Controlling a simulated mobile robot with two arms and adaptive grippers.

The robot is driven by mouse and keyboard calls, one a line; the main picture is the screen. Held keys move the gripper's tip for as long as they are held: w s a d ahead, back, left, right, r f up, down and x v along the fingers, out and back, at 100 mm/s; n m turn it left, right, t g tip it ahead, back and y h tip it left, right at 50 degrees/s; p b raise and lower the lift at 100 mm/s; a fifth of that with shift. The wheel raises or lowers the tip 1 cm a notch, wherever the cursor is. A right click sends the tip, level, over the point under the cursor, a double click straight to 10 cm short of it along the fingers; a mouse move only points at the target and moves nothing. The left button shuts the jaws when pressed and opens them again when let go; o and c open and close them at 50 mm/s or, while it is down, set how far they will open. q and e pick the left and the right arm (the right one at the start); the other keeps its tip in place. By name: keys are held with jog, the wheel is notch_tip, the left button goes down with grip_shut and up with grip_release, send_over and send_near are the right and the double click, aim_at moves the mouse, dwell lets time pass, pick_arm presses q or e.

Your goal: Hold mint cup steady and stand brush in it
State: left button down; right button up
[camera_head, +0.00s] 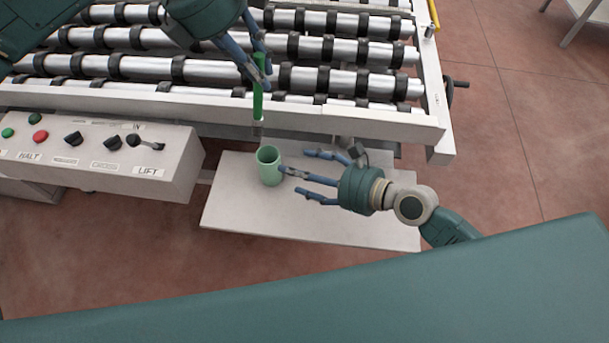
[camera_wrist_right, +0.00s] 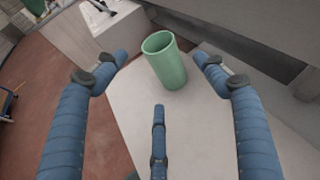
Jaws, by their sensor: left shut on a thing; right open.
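The mint cup (camera_head: 269,167) stands upright on a pale shelf (camera_head: 330,215) in front of the roller machine. It also shows in the right wrist view (camera_wrist_right: 166,62), beyond my fingertips. My right gripper (camera_head: 295,172) is open just right of the cup, with fingers pointing at it. The cup lies between the line of its two outer fingers, and I cannot tell whether any finger touches it. My left gripper (camera_head: 262,70) is shut on the green brush (camera_head: 258,103), which hangs nearly upright, tip down, above and behind the cup.
The roller conveyor (camera_head: 345,50) with its front rail lies behind the shelf. A control box (camera_head: 105,155) with knobs and buttons, labelled HALT and LIFT, stands left of the shelf. The front part of the shelf is bare.

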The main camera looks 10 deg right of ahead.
aim_at(275, 170)
jog(key=shift+m, duration=0.6)
jog(key=x, duration=0.4)
jog(key=f+x, duration=0.1)
jog(key=x, duration=0.2)
jog(key=s+x, duration=0.1)
jog(key=x, duration=0.3)
jog(key=shift+w+a+f, duration=0.2)
jog(key=shift+a+f, duration=0.05)
jog(key=shift+f, duration=0.1)
